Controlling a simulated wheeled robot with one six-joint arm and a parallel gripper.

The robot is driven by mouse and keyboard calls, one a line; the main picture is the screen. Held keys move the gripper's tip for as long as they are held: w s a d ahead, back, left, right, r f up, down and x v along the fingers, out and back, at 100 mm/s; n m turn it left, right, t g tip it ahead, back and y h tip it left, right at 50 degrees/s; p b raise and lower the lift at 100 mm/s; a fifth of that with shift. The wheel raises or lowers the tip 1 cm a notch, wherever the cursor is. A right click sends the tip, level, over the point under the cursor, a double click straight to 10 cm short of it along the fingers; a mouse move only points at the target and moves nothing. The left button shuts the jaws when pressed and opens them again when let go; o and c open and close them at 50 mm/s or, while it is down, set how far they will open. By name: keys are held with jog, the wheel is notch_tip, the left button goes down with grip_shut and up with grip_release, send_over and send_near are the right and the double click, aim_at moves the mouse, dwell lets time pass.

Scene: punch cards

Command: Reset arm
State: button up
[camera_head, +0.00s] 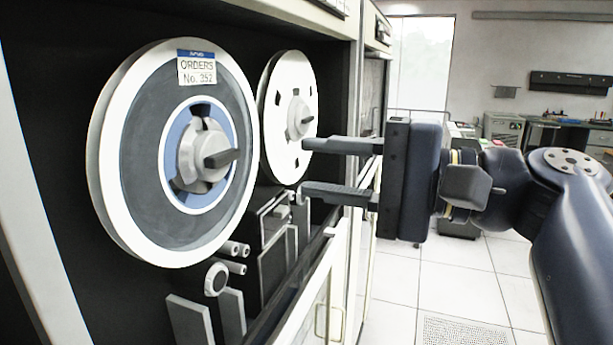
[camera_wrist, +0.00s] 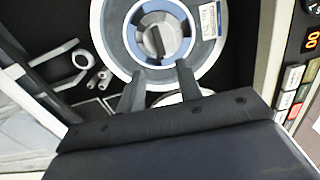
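My gripper (camera_head: 304,166) is in the head view, in front of the tape drive, its two dark fingers apart and pointing left. Nothing shows between the fingers. It also shows in the wrist view (camera_wrist: 157,82), with its fingers toward the lower part of a tape reel. My arm extends from the gripper to the right edge of the head view. The large tape reel (camera_head: 140,170) labelled "ORDERS No. 352" sits upright on the drive's left hub. The same reel fills the top of the wrist view (camera_wrist: 115,40). Whether the fingers touch anything cannot be told.
A smaller white reel (camera_head: 275,105) sits on the right hub, close to the fingertips. Rollers and guides (camera_head: 232,258) lie below the reels. Coloured buttons (camera_wrist: 293,78) line the panel at right in the wrist view. A desk (camera_head: 540,128) stands far back; tiled floor (camera_head: 480,275) is open.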

jog(key=shift+p+x, duration=1.2)
jog(key=shift+x, duration=3.8)
jog(key=b, duration=0.3)
send_near(231, 155)
jog(key=p+x, duration=0.3)
jog(key=x, duration=0.5)
jog(key=shift+w+a+f, duration=0.1)
jog(key=shift+w+a, duration=0.05)
jog(key=shift+a, duration=0.1)
jog(key=shift+f+n, duration=0.1)
jog(key=shift+n, duration=0.3)
jog(key=shift+d+n+b, duration=0.1)
jog(key=shift+n+b, duration=0.2)
jog(key=shift+n, duration=0.5)
jog(key=n, duration=0.5)
